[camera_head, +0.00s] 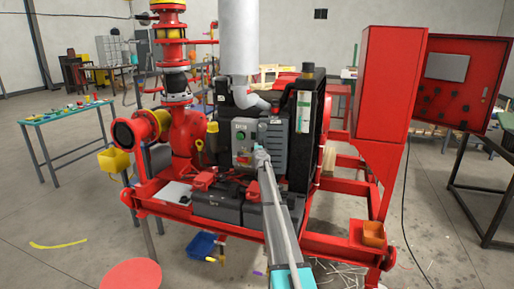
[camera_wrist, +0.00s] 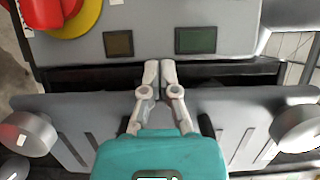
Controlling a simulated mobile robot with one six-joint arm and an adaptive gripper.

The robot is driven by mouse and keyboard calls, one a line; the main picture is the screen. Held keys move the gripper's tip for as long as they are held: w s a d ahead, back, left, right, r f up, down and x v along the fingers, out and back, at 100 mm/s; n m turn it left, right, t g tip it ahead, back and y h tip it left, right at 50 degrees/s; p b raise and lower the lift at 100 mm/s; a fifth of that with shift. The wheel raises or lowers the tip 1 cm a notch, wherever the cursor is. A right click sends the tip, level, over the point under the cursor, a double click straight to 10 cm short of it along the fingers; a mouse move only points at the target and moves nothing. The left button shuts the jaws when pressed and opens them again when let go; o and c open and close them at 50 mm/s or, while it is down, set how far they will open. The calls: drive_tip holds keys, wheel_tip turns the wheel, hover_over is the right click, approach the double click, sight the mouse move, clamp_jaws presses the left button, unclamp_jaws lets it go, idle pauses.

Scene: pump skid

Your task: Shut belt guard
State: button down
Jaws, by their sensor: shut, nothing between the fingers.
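A grey slotted plate that looks like the belt guard (camera_wrist: 75,120) spans the wrist view, with a round grey knob (camera_wrist: 295,128) at the right and another (camera_wrist: 28,135) at the left. A dark gap lies between its upper edge and a grey control box (camera_wrist: 180,35). My gripper (camera_wrist: 160,68) is shut and empty, its fingertips at this gap near the box. I cannot tell whether they touch anything. In the head view my gripper (camera_head: 261,152) is in front of the engine, beside the control box (camera_head: 242,138). My gripper and arm hide part of the plate.
A red and yellow stop button (camera_wrist: 60,12) is on the control box. A black battery (camera_head: 215,205) sits low on the red skid frame (camera_head: 320,243). A red cabinet (camera_head: 385,85) stands to the right.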

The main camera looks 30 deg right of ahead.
drive_tip(key=s+a, duration=0.3)
drive_tip(key=a, duration=0.8)
drive_tip(key=shift+s+a, duration=0.35)
drive_tip(key=shift+a, duration=0.05)
